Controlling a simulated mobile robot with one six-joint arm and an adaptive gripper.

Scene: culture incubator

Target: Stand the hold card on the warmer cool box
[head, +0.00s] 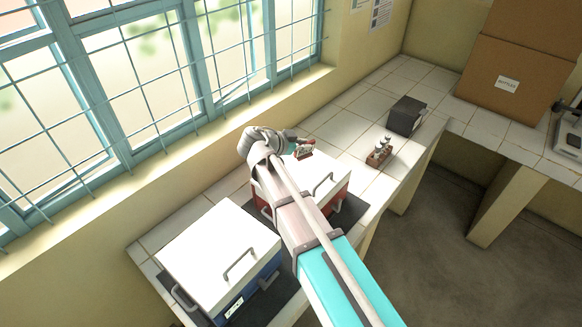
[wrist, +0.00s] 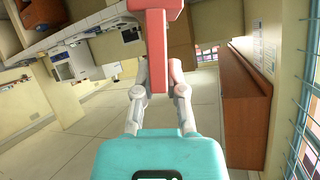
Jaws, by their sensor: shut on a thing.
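The hold card (head: 305,152), a small red and white piece, is in my gripper (head: 297,149) over the far part of the red cool box's white lid. In the wrist view the card shows as a red shape (wrist: 155,50) between the grey fingers of my gripper (wrist: 157,90), which are shut on it. I cannot tell whether the card touches the lid. The red cool box (head: 335,198) is partly hidden by my arm. The blue cool box (head: 215,250) stands nearer, with a bare white lid and a handle. I cannot tell which box is warmer.
A small rack with vials (head: 379,155) and a dark box (head: 406,115) stand on the tiled counter to the right. Large cardboard boxes (head: 520,75) sit at the back right. A barred window (head: 150,90) runs along the left. Counter between the rack and window is clear.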

